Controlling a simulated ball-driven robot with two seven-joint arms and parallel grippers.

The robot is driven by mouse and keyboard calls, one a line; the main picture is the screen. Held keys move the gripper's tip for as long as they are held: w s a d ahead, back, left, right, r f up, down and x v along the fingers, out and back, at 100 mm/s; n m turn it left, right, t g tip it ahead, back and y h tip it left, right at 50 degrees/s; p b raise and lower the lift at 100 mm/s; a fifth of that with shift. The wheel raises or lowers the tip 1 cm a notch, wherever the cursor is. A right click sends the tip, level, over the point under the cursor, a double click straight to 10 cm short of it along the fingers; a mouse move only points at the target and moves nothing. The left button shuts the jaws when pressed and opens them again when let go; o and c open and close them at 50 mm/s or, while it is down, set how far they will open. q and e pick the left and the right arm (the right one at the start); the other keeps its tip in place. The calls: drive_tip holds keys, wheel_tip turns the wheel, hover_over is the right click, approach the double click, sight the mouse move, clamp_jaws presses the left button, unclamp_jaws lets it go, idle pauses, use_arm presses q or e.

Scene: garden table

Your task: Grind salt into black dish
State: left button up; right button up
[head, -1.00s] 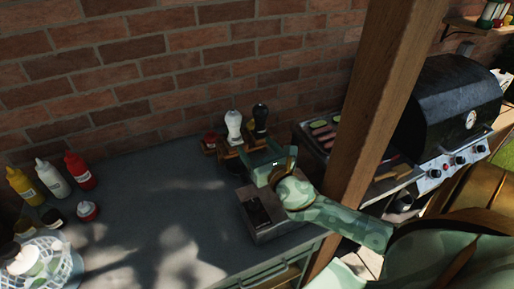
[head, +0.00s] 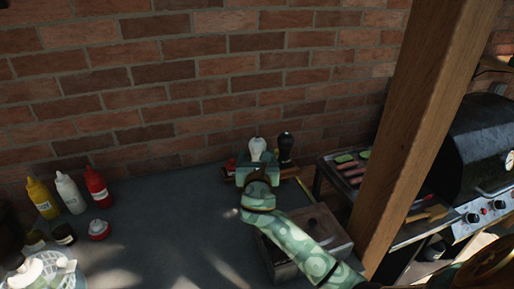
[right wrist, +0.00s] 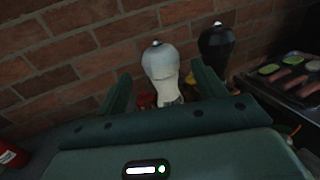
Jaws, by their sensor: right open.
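A white grinder (head: 257,150) stands at the back of the table by the brick wall; a black grinder (head: 285,147) stands to its right. My right gripper (head: 257,172) is open in front of the white grinder. In the right wrist view, the white grinder (right wrist: 160,62) shows between and beyond the two fingers, not gripped; the black grinder (right wrist: 216,46) is outside the right finger. A dark item (head: 312,222) on the box is partly hidden by my arm; I cannot tell whether it is the black dish. My left gripper is out of view.
Yellow (head: 42,199), white (head: 70,194) and red (head: 97,188) bottles stand at left, near a red-topped container (head: 99,230). A box (head: 335,240) sits under my right arm. A wooden post (head: 415,130) and a grill (head: 480,150) are at right. The table's middle is clear.

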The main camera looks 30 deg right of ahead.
sight(258, 150)
drive_tip(key=x, duration=0.5)
drive_tip(key=shift+w+d+b, duration=0.2)
drive_tip(key=shift+w+b, duration=0.05)
drive_tip(key=shift+b, duration=0.15)
drive_tip(key=c, duration=1)
drive_tip(key=shift+o, duration=0.2)
